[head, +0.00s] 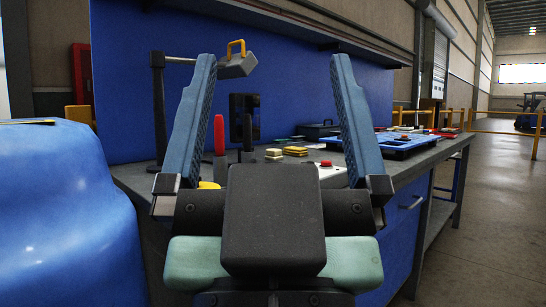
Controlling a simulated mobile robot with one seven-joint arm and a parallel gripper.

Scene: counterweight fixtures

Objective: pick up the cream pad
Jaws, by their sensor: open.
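My gripper (272,60) fills the middle of the head view. Its two blue ribbed fingers stand wide apart with nothing between them. Beyond it, on the grey workbench, a small cream pad (274,152) shows between the fingers, above the gripper's dark body. It seems to lie on or against something darker, but it is too small to be sure. A yellow pad or stack (295,151) lies just right of it. The gripper is nearer to me and apart from both.
A grey weight with a yellow handle (238,65) hangs from a dark post (158,105) at left. Red-handled and black-handled tools stand left of the pad. A white box with a red button (330,170) and a blue tray (385,150) lie to the right. A blue covered bulk (65,220) fills the left.

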